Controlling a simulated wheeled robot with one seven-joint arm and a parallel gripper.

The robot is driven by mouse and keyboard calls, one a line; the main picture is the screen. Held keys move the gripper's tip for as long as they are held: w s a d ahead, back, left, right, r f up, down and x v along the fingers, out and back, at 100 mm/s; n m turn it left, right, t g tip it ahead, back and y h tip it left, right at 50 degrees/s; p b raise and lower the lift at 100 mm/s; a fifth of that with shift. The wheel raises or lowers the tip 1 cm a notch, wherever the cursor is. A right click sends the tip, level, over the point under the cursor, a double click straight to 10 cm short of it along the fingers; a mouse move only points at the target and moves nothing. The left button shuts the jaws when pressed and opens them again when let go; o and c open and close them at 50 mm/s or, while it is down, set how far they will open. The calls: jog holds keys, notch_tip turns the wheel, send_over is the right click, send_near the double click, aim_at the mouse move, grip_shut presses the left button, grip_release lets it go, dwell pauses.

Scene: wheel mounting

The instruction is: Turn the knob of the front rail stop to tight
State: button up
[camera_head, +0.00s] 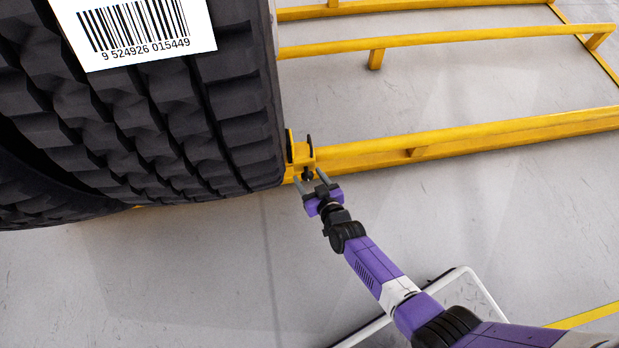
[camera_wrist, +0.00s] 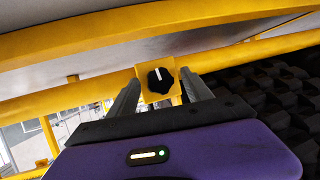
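The front rail stop (camera_head: 302,153) is a yellow bracket on the yellow rail, right beside the big tire. Its black knob (camera_wrist: 160,81) has a white mark that points nearly straight up in the wrist view. The knob also shows small and dark in the head view (camera_head: 307,174). My gripper (camera_head: 311,180) is at the stop, with its two grey fingers apart. In the wrist view the fingers (camera_wrist: 161,95) stand left and right of the knob, with a gap to it on each side. Nothing is held.
The large black tire (camera_head: 150,120) with a barcode label (camera_head: 140,30) stands close to the left of the stop. Yellow rails (camera_head: 470,137) run to the right. A white tubular frame (camera_head: 465,272) lies near my arm.

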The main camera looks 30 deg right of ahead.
grip_shut()
jog(key=shift+f, duration=0.1)
jog(key=shift+a+b, duration=0.1)
jog(key=shift+b, duration=0.4)
jog(key=shift+m+t+y+b, duration=0.3)
jog(key=shift+m+y+b, duration=0.15)
jog(key=shift+b, duration=0.2)
jog(key=shift+o, duration=0.5)
grip_release()
jog(key=shift+s, duration=0.1)
